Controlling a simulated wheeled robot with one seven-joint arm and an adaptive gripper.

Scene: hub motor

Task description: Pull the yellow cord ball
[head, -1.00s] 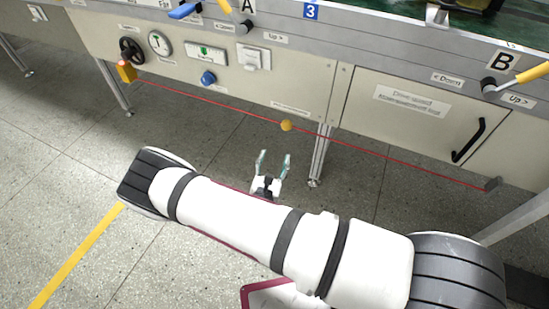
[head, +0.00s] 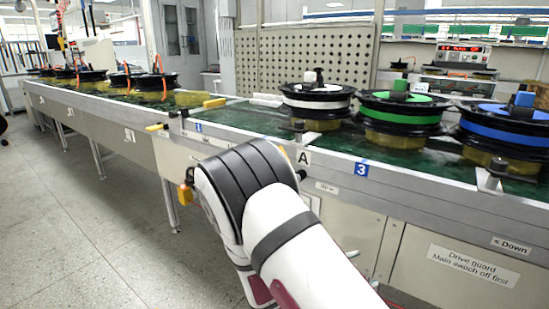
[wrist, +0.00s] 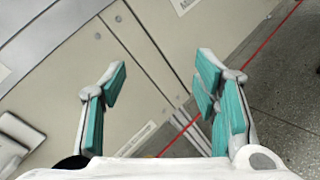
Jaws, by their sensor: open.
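In the wrist view a thin red cord (wrist: 262,47) runs diagonally from the top right, behind my right finger, to the lower middle. My gripper (wrist: 160,68) is open and empty, with teal-padded fingers spread wide. It faces the cream panels and a bench leg, and the cord lies beyond the right finger. In the head view my arm covers the middle of the bench front, and my gripper is mostly hidden behind it.
A long bench with a green top (head: 234,118) carries several reels, such as a black and green one (head: 402,106). The grey floor (head: 75,235) is clear at left.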

